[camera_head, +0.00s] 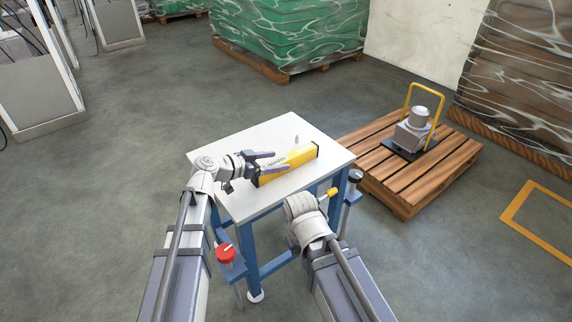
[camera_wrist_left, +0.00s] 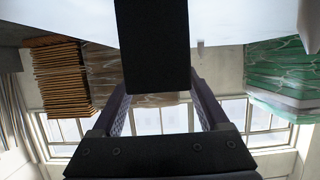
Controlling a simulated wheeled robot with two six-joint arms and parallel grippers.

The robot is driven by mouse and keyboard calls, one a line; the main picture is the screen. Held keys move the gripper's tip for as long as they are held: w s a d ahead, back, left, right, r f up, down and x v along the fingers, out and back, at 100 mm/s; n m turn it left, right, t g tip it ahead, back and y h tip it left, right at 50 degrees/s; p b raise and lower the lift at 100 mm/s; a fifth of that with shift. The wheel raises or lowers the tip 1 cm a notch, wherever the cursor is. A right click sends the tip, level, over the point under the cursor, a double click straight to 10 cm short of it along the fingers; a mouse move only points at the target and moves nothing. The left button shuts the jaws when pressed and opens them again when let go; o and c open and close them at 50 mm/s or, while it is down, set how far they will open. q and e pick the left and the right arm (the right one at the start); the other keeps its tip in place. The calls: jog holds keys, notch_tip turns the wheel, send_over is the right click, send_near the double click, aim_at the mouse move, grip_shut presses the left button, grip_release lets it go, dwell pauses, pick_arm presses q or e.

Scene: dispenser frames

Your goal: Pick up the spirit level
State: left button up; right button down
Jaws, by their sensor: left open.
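The spirit level (camera_head: 300,156) is a yellow bar with dark lettering. It lies slantwise on the white-topped table in the head view. My left gripper (camera_head: 280,160) is open at the level's left part, with one finger overlapping its yellow side and the other just behind it. In the left wrist view, a black block (camera_wrist_left: 152,45), seemingly the level's end, shows between the spread fingers of my left gripper (camera_wrist_left: 160,95) and hides part of their tips. I cannot tell whether the fingers touch it.
The table (camera_head: 230,195) has blue legs, a red knob (camera_head: 225,253), a black knob (camera_head: 355,176) and a yellow handle (camera_head: 331,191) at its edges. A wooden pallet (camera_head: 385,181) with a grey machine (camera_head: 412,133) stands at the right. Open floor lies left.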

aim_at(285, 158)
pick_arm(q)
jog(key=b+x, duration=0.1)
jog(key=x, duration=0.4)
jog(key=shift+w+r, duration=0.2)
jog(key=shift+a, duration=0.1)
grip_shut()
dwell(0.4)
